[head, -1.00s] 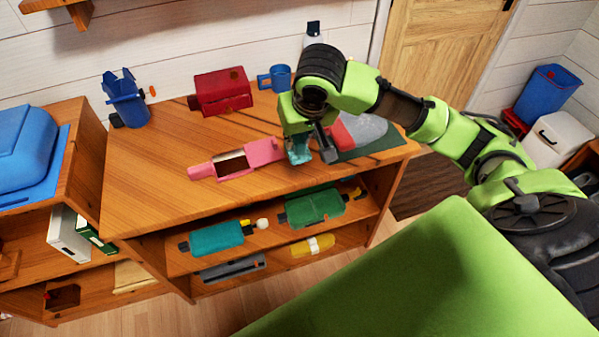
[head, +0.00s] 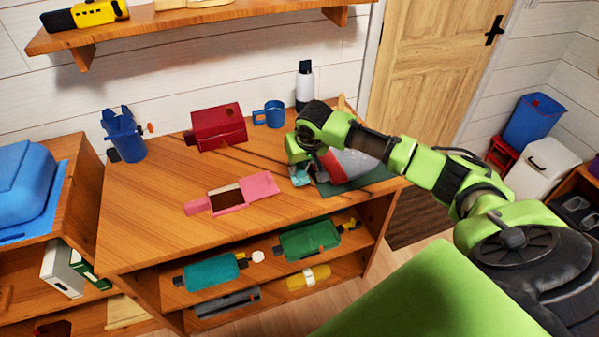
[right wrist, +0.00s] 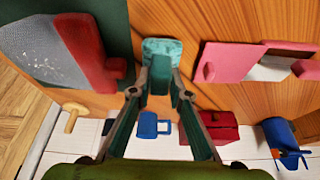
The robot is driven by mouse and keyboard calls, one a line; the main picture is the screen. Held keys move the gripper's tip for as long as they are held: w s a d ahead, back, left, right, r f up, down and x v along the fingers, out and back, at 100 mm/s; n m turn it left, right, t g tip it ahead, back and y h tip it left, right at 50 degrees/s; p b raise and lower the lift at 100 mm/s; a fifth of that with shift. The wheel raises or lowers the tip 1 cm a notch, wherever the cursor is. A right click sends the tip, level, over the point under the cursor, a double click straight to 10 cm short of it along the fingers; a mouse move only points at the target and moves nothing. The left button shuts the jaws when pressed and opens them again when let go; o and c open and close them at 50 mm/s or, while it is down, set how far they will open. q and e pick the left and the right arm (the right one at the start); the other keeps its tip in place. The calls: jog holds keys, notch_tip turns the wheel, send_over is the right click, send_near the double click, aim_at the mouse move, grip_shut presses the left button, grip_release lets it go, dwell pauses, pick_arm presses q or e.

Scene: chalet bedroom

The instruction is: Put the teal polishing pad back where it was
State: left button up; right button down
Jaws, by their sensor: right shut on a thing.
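My right gripper (head: 306,172) is shut on the teal polishing pad (head: 300,177), low over the wooden worktop (head: 150,205). In the right wrist view the pad (right wrist: 163,48) sits at the fingertips, its face partly covered by the right gripper (right wrist: 161,86). The pad is between a pink open-topped holder (head: 245,192) and a dark green mat (head: 362,180) bearing a red and grey object (head: 350,164). I cannot tell whether the pad touches the worktop. My left gripper is not in view.
A red box (head: 218,128), a blue mug (head: 270,114), a black-and-white bottle (head: 304,85) and a blue container (head: 124,137) stand along the back of the worktop. Teal (head: 212,272), green (head: 308,240) and yellow (head: 309,278) tools lie on shelves below. The worktop's front left is clear.

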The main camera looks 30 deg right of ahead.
aim_at(300, 174)
jog(key=shift+w+d+f, duration=0.1)
jog(key=shift+d+f, duration=0.05)
jog(key=shift+f, duration=0.05)
jog(key=shift+w+d+f, duration=0.1)
jog(key=shift+f, duration=1.6)
jog(key=shift+f, duration=0.15)
jog(key=c, duration=1.9)
grip_release()
jog(key=v, duration=1.2)
